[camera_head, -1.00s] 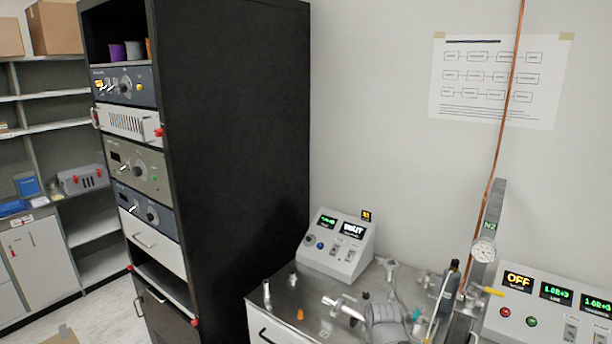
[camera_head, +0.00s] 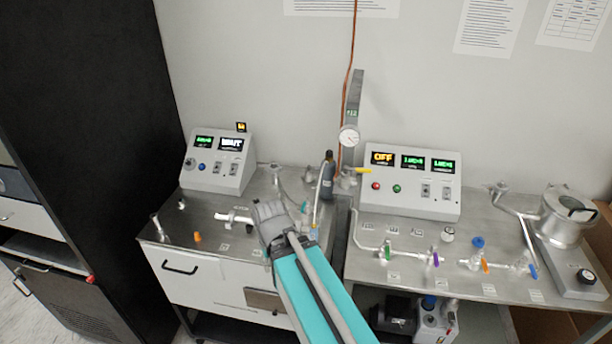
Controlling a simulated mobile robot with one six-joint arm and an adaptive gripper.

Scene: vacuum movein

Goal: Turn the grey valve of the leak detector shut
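The leak detector is probably the left bench's sloped console (camera_head: 218,163), with a green display and a white one, but I cannot read its label. Small metal fittings stand on the steel top in front of it, among them a silver tube (camera_head: 236,217) and an orange piece (camera_head: 197,238). I cannot pick out the grey valve for sure; part of this area is hidden by my arm. My gripper (camera_head: 268,212) is the grey end of my teal arm, over the middle of the left bench, beside the tube's right end. Its fingers are too small and turned away to read.
A tall black rack (camera_head: 95,120) stands at the left. A dark bottle (camera_head: 327,180) and a gauge (camera_head: 348,137) stand between the benches. The right bench carries an OFF console (camera_head: 410,182), several coloured valves and a round metal vessel (camera_head: 567,215).

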